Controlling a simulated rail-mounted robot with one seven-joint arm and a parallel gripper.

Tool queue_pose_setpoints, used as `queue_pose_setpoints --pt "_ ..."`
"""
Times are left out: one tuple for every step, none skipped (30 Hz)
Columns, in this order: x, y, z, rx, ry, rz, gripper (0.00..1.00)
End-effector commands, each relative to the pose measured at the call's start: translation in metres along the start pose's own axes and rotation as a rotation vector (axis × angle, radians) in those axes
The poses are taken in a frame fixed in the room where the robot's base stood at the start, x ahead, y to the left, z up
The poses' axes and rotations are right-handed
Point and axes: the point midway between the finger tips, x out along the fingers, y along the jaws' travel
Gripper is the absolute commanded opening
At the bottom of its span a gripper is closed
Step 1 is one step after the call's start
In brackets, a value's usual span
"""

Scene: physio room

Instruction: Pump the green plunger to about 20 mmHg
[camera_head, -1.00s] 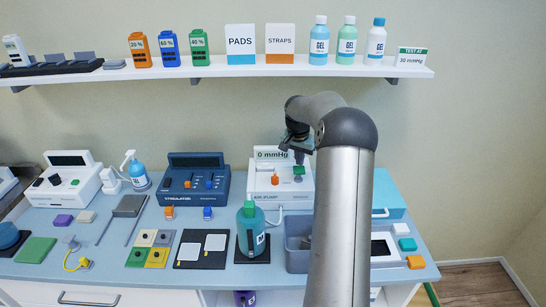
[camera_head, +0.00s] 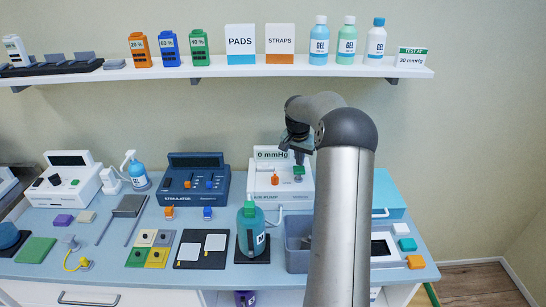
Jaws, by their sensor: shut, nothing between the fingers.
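The white air pump unit (camera_head: 264,196) stands at the back of the blue bench, partly hidden behind my arm. Its display (camera_head: 271,153) reads 0 mmHg. The green plunger (camera_head: 299,171) rises from the right part of its top, and an orange knob (camera_head: 275,179) sits to its left. My gripper (camera_head: 299,158) is shut and empty, pointing down just above the green plunger. A small gap or light contact between them is too small to tell.
A shelf (camera_head: 220,70) with bottles, boxes and a sign reading TEST AT 30 mmHg (camera_head: 411,57) runs above. A navy stimulator (camera_head: 195,182) stands left of the pump. A green-capped bottle (camera_head: 250,229) and a grey bin (camera_head: 297,243) stand in front.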

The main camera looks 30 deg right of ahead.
Motion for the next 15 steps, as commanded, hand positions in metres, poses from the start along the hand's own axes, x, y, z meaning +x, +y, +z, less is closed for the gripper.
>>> queue_pose_setpoints --pt "0.000 0.000 0.000 0.000 0.000 0.000 0.00" --pt "0.000 0.000 0.000 0.000 0.000 0.000 0.00" --pt "0.000 0.000 0.000 0.000 0.000 0.000 0.00" --pt "0.000 0.000 0.000 0.000 0.000 0.000 0.00" --pt "0.000 0.000 0.000 0.000 0.000 0.000 0.00" --pt "0.001 0.000 0.000 0.000 0.000 0.000 0.00" --pt "0.001 0.000 0.000 0.000 0.000 0.000 0.00" --pt "0.002 0.000 0.001 0.000 0.000 0.000 0.00" --pt "0.003 0.000 0.001 0.000 0.000 0.000 0.00" --pt "0.005 0.000 0.001 0.000 0.000 0.000 0.00" --pt "0.006 0.000 0.001 0.000 0.000 0.000 0.00" --pt "0.008 0.000 0.002 0.000 0.000 0.000 0.00" --pt "0.010 0.000 0.002 0.000 0.000 0.000 0.00" --pt "0.011 0.000 0.003 0.000 -0.001 0.000 0.00" --pt "0.013 0.000 0.003 0.000 0.000 0.000 0.00"
